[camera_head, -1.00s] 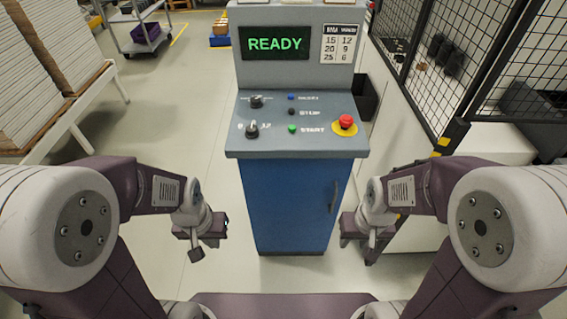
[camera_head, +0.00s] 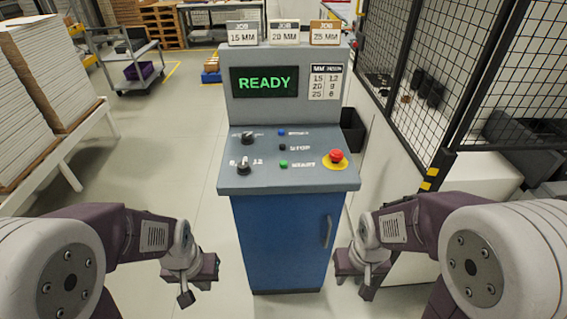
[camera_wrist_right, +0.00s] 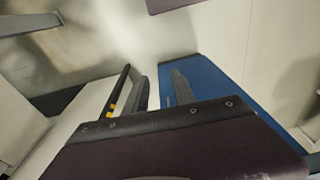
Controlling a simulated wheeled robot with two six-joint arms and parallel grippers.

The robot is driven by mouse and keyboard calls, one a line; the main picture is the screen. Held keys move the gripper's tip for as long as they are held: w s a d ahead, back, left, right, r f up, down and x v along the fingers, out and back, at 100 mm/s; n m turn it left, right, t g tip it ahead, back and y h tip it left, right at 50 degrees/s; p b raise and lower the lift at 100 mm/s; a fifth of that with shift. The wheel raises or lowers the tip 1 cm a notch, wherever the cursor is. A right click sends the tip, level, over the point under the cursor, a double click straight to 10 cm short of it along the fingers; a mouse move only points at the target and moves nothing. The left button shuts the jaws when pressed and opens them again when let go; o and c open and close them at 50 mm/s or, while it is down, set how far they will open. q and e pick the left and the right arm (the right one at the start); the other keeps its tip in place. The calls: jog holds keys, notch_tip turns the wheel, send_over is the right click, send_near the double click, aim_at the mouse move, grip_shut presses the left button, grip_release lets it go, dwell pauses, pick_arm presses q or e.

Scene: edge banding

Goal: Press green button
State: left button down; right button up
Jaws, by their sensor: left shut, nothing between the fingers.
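The green button (camera_head: 283,164) is on the sloped top of the blue and grey control console (camera_head: 258,178), left of the START label. My left gripper (camera_head: 206,272) is shut and empty, low in front of the console's left side and well apart from the button. My right gripper (camera_head: 352,264) is low by the console's right side, also apart from the button. Its fingers are too unclear to tell open from shut. The right wrist view shows part of the blue cabinet (camera_wrist_right: 215,85), not the button.
The panel also has a blue button (camera_head: 282,132), a black STOP button (camera_head: 282,147), two black knobs and a red emergency button (camera_head: 337,156). The screen (camera_head: 264,82) reads READY. A mesh fence (camera_head: 425,85) stands right; stacked boards (camera_head: 50,90) stand left.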

grip_shut()
dwell(1.5)
